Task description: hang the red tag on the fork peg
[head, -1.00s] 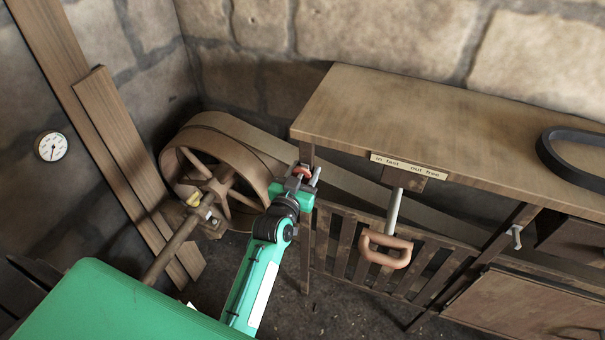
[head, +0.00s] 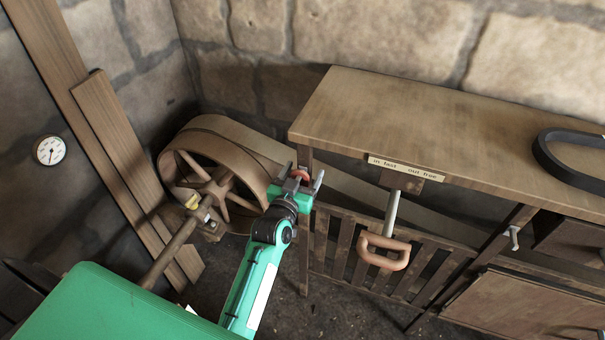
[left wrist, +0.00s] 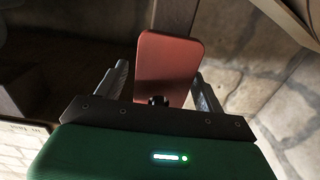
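The red tag (left wrist: 168,62) is a flat plate with rounded corners in the left wrist view. A small dark knob shows at its lower edge there; I cannot tell what the knob belongs to. In the head view only a bit of the red tag (head: 300,174) shows, by the near left corner of the bench. My left gripper (head: 303,181) is there, its fingers spread on either side of the tag. The wrist view shows slim gaps between the fingers (left wrist: 160,80) and the tag. I cannot make out the fork peg for certain. My right gripper is out of view.
The wooden bench (head: 400,110) has a label strip (head: 405,167) and a lever with a copper-coloured handle (head: 384,252). A spoked wheel (head: 215,180) with a belt stands left of my gripper. A pale hook (head: 513,238) is farther right.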

